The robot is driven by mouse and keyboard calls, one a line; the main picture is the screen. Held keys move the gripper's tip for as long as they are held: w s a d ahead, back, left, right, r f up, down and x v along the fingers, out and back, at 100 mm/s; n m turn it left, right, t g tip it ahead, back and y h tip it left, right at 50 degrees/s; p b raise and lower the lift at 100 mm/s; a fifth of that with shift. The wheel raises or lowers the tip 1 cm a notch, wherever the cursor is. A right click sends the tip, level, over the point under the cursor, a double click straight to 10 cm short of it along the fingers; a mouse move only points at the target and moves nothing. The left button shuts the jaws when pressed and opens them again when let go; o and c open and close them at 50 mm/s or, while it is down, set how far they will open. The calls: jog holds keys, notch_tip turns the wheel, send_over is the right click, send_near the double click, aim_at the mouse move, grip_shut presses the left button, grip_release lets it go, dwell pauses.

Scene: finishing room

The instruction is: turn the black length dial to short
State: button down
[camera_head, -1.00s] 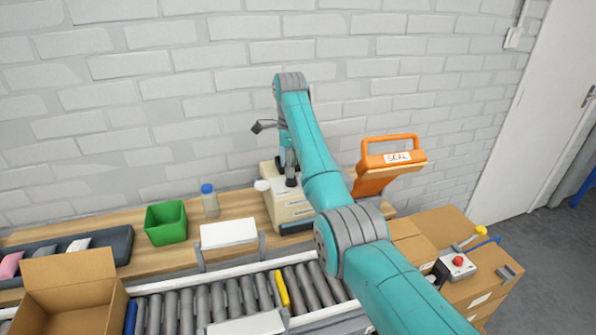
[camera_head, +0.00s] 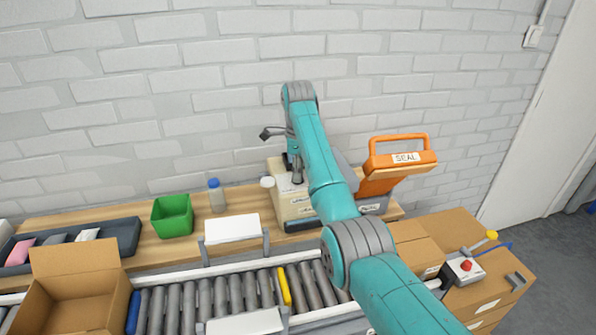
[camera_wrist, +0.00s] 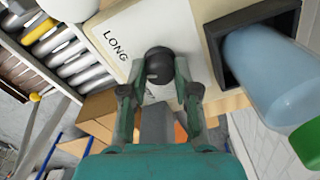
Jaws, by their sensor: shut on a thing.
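The black length dial (camera_wrist: 159,63) sits on the pale panel of the machine, beside the printed word LONG. My gripper (camera_wrist: 160,90) is shut on the dial in the wrist view, one finger on each side. The dial's pointer direction is hard to make out, and any other label is mostly hidden by the fingers. In the head view the beige machine (camera_head: 293,208) stands on the wooden bench, with my arm over it. My gripper and the dial are not clear there.
An orange SEAL handle (camera_head: 400,160) rises right of the machine. The roller conveyor (camera_head: 215,300) runs in front. In the wrist view a bluish cylinder (camera_wrist: 270,65) sits close by the panel.

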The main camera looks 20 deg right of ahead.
jog(key=shift+n, duration=0.3)
jog(key=n, duration=1.2)
jog(key=shift+n, duration=0.3)
dwell(0.4)
jog(key=c, duration=0.8)
grip_release()
jog(key=shift+c, duration=0.2)
